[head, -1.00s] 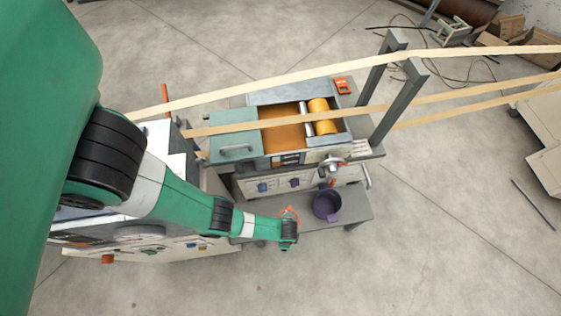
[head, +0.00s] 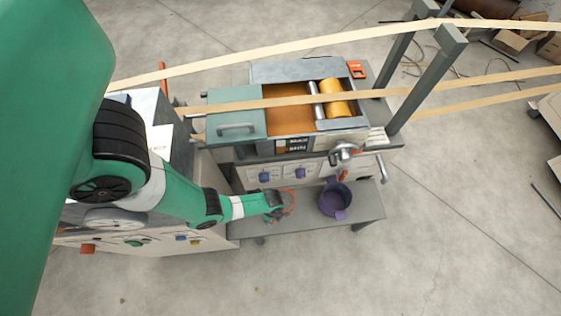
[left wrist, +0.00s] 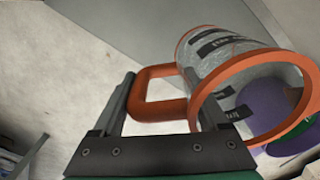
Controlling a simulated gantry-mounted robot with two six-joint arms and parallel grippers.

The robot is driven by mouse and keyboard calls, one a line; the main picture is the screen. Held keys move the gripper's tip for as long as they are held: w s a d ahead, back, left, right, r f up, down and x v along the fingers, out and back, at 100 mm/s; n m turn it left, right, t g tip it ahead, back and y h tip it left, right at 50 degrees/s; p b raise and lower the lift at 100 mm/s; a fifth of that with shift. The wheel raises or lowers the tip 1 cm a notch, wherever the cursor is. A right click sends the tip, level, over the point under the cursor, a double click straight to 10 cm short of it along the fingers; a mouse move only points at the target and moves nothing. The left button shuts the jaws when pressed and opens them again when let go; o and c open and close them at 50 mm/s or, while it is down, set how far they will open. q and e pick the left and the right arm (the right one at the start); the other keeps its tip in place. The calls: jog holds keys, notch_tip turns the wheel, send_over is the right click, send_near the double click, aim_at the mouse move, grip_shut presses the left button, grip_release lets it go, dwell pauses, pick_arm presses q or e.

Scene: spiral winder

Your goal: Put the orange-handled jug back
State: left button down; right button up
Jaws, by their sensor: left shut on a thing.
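The clear jug with dark labels (left wrist: 215,50) has an orange rim (left wrist: 195,118) and an orange handle (left wrist: 155,100) in the left wrist view. My left gripper (left wrist: 160,112) is shut on the handle, with a finger on each side. In the head view my left gripper (head: 278,207) is over the left part of the grey shelf (head: 300,222) in front of the machine. The jug's orange part (head: 291,200) shows at its tip; its clear body is hard to see there. My right gripper is in neither current view.
A purple vessel (head: 335,199) stands on the shelf just right of the jug. A metal tap-like fitting (head: 345,155) juts out above it. The machine has an open bay with a yellow roller (head: 335,98), and pale strips (head: 440,92) cross above it. Floor in front is clear.

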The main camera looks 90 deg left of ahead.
pick_arm(q)
jog(key=f, duration=0.1)
jog(key=a+f+b, duration=0.1)
jog(key=shift+a+f, duration=0.2)
jog(key=shift+f, duration=0.1)
jog(key=shift+w+a+f, duration=0.1)
jog(key=shift+a, duration=0.3)
pick_arm(e)
notch_tip(320, 180, down, 3)
jog(key=shift+r, duration=0.1)
pick_arm(q)
jog(key=f+b, duration=0.4)
jog(key=shift+a+f, duration=0.15)
jog(key=shift+a, duration=0.2)
grip_release()
pick_arm(e)
notch_tip(320, 180, down, 4)
jog(key=shift+f, duration=0.1)
pick_arm(q)
jog(key=shift+r, duration=0.2)
notch_tip(320, 180, up, 12)
jog(key=p, duration=1.2)
pick_arm(e)
notch_tip(320, 180, up, 12)
